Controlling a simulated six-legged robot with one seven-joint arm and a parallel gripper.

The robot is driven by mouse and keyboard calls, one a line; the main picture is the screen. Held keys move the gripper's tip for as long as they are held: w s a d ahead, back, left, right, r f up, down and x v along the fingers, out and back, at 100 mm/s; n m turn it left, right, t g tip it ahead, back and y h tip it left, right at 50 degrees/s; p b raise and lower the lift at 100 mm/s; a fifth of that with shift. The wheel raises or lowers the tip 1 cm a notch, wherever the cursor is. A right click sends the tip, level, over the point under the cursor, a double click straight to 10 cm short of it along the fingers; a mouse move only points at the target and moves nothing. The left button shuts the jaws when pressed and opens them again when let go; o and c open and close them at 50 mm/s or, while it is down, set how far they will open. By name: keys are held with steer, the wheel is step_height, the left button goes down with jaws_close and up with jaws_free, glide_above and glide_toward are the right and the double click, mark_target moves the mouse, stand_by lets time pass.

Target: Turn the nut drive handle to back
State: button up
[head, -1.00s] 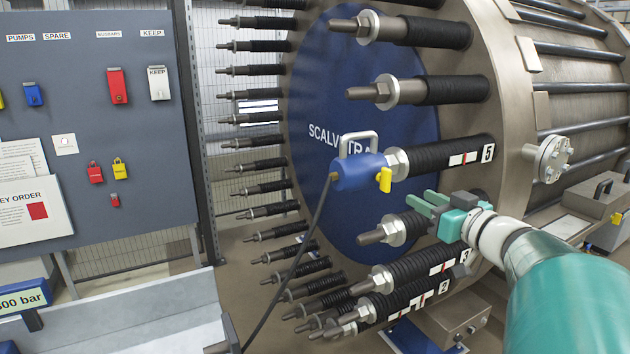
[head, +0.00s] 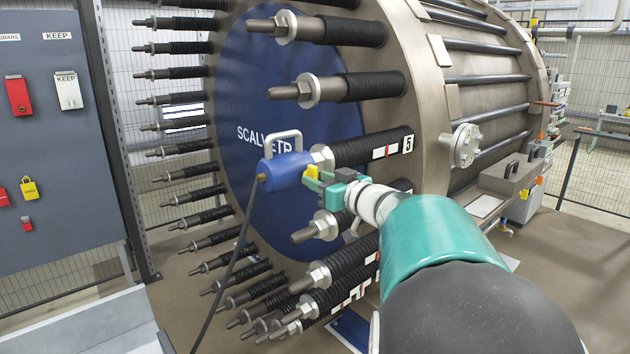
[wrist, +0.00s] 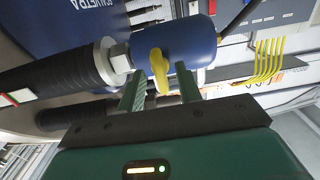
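The blue nut drive (head: 285,170) with a grey loop handle on top sits on the end of the tie rod marked 5. Its small yellow handle (head: 311,174) sticks out on the side toward my arm. In the wrist view the yellow handle (wrist: 159,70) lies between the two green fingers of my gripper (wrist: 160,88), with a gap visible on both sides. The blue body (wrist: 182,42) is just beyond the fingertips. My gripper is open and also shows in the head view (head: 322,184), partly overlapping the handle's lower part.
A black cable (head: 236,265) hangs from the nut drive's rear. Other sleeved rods with nuts (head: 318,228) stick out below and above. The large end plate (head: 395,110) stands behind. A grey lockout board (head: 55,150) is at left.

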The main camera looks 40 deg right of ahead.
jaws_close()
steer(key=n, duration=0.4)
steer(key=shift+n, duration=0.3)
steer(key=n, duration=0.4)
steer(key=shift+n, duration=0.3)
steer(key=shift+o, duration=0.6)
jaws_free()
